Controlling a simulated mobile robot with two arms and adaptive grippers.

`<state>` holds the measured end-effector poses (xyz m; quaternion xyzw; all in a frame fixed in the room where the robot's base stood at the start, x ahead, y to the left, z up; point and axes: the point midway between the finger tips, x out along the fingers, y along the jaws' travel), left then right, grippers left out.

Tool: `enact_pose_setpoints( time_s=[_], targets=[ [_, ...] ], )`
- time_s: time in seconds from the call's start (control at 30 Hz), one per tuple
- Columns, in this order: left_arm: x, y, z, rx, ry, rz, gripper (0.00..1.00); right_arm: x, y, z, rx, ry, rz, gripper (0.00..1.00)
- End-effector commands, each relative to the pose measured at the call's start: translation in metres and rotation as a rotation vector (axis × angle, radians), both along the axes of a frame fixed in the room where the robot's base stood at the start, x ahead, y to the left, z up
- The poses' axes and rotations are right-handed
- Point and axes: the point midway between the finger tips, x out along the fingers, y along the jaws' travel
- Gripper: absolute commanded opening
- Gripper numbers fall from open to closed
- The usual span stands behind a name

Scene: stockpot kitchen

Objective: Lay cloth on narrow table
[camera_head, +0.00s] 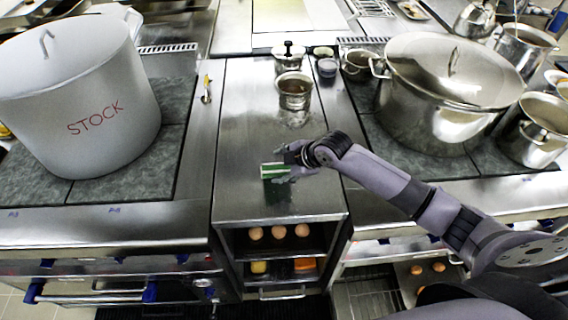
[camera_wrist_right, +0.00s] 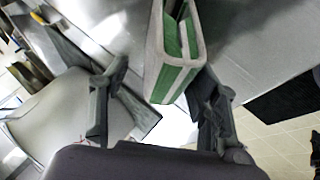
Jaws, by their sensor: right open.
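The cloth (camera_head: 273,169) is a folded green and white piece over the narrow steel table (camera_head: 240,120), near the table's middle. I cannot tell whether it touches the top; a dark green reflection shows just below it. My right gripper (camera_head: 285,165) is at the cloth, its arm coming in from the right. In the right wrist view the cloth (camera_wrist_right: 176,62) shows its folded edge, with the open fingers (camera_wrist_right: 160,108) to either side and a gap between them and it. My left gripper is not in view.
A large stockpot (camera_head: 85,100) stands on the left stove, and a lidded steel pot (camera_head: 445,95) on the right stove. A small steel pot (camera_head: 294,92) stands farther back on the table. Eggs (camera_head: 279,232) sit on the shelf below. The table's front is bare.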

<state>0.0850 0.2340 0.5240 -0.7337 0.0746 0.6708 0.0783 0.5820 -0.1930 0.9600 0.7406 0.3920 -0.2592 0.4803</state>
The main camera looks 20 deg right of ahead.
Motion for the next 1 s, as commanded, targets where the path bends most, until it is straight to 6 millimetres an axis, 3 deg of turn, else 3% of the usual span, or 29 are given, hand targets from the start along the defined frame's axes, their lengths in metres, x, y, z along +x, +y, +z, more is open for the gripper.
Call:
enact_pose_setpoints(
  time_s=[0.27, 0.63, 1.0],
  targets=[
    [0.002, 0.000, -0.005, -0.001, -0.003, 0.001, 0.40, -0.017, -0.011, 0.024, -0.003, -0.003, 0.002, 0.56],
    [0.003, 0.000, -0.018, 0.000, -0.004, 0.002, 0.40, -0.057, -0.035, 0.080, -0.003, -0.002, 0.000, 0.56],
    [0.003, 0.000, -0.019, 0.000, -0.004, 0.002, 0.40, -0.067, -0.040, 0.094, 0.000, 0.000, 0.000, 0.56]
  ],
)
